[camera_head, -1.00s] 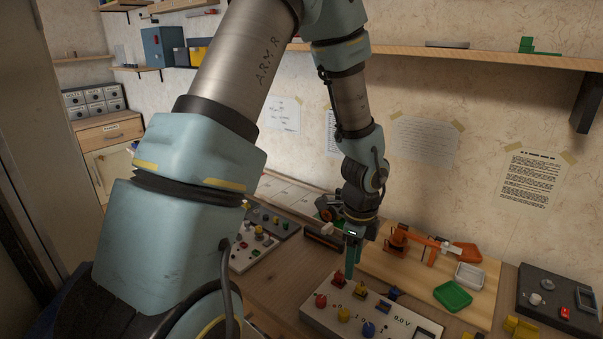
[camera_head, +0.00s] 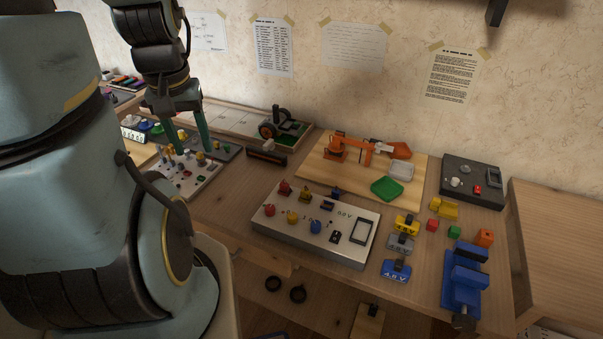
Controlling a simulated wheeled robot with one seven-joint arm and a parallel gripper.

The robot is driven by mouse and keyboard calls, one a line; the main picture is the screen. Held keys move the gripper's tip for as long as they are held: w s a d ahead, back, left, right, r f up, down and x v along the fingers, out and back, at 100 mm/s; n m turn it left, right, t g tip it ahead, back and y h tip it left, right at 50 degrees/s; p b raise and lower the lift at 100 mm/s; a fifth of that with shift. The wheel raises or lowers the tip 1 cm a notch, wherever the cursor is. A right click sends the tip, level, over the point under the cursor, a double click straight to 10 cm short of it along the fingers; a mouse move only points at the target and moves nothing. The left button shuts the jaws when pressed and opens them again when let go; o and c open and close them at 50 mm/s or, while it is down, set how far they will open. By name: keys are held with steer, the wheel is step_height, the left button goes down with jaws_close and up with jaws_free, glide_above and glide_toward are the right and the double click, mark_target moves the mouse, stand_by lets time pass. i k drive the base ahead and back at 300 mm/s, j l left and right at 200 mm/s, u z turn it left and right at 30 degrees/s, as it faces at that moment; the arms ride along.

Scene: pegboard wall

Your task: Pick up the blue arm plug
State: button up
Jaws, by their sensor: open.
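Several blue pieces show in the head view, and I cannot tell for certain which is the blue arm plug. A small blue plug (camera_head: 336,192) stands at the back edge of the pale control panel (camera_head: 270,226), right of a yellow plug (camera_head: 305,195) and a red plug (camera_head: 284,187). A round blue knob (camera_head: 315,227) sits on the panel's front row. A blue block marked 4.5 V (camera_head: 396,270) lies on the bench to its right. My gripper (camera_head: 188,148) points down, open with its teal fingers apart, over the left knob panel, well left of these blue pieces.
The left knob panel (camera_head: 185,183) carries several knobs under my fingers. A wooden board (camera_head: 330,175) with an orange model arm (camera_head: 345,148) lies behind the pale panel. A blue clamp-like piece (camera_head: 463,285) and a dark box (camera_head: 472,182) stand at right.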

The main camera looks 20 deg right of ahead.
mark_target(334, 195)
steer(key=z, duration=1)
